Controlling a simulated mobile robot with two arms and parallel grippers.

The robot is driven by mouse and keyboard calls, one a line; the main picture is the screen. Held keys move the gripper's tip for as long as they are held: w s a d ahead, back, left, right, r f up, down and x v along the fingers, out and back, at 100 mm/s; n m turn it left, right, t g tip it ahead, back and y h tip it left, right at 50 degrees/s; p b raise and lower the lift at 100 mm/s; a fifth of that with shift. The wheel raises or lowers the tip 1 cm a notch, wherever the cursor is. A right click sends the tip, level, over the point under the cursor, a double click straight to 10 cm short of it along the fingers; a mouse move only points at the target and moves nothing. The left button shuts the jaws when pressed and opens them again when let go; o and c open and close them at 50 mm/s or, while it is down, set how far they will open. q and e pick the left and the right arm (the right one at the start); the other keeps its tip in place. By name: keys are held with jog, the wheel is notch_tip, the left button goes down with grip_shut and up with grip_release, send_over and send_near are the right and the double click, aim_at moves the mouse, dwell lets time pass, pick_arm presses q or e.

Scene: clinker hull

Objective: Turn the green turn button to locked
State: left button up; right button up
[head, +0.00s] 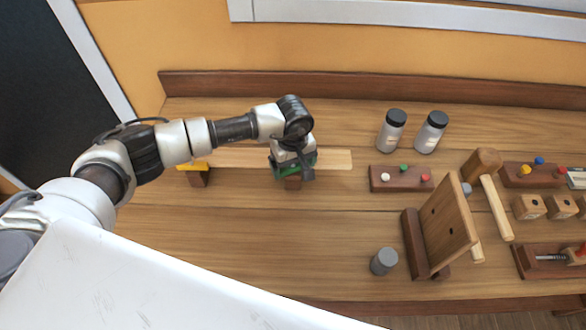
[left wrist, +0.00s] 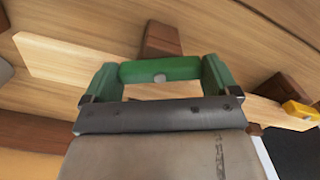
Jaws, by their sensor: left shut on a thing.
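In the head view my left gripper (head: 292,168) is above the strip and mostly hides the button. My right gripper is in neither view.
A yellow turn button (head: 193,166) sits at the strip's left end. To the right are two black-capped jars (head: 391,131), a pegged block (head: 400,179), an upright wooden board (head: 447,224), a mallet (head: 495,205) and a grey cylinder (head: 384,261). The bench front below the strip is clear.

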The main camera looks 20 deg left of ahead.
pick_arm(q)
jog(key=n+b, duration=0.5)
jog(key=n, duration=0.1)
jog(key=shift+f+n, duration=0.15)
jog(key=shift+n, duration=0.15)
jog(key=n+b, duration=0.3)
jog(key=shift+r+n+b, duration=0.2)
jog(key=shift+n+b, duration=0.65)
jog(key=shift+n, duration=0.75)
jog(key=o, duration=0.6)
jog(key=shift+o, duration=0.2)
jog(key=shift+r, duration=0.15)
notch_tip(320, 180, up, 11)
jog(key=b, duration=0.2)
jog(key=shift+f, duration=0.2)
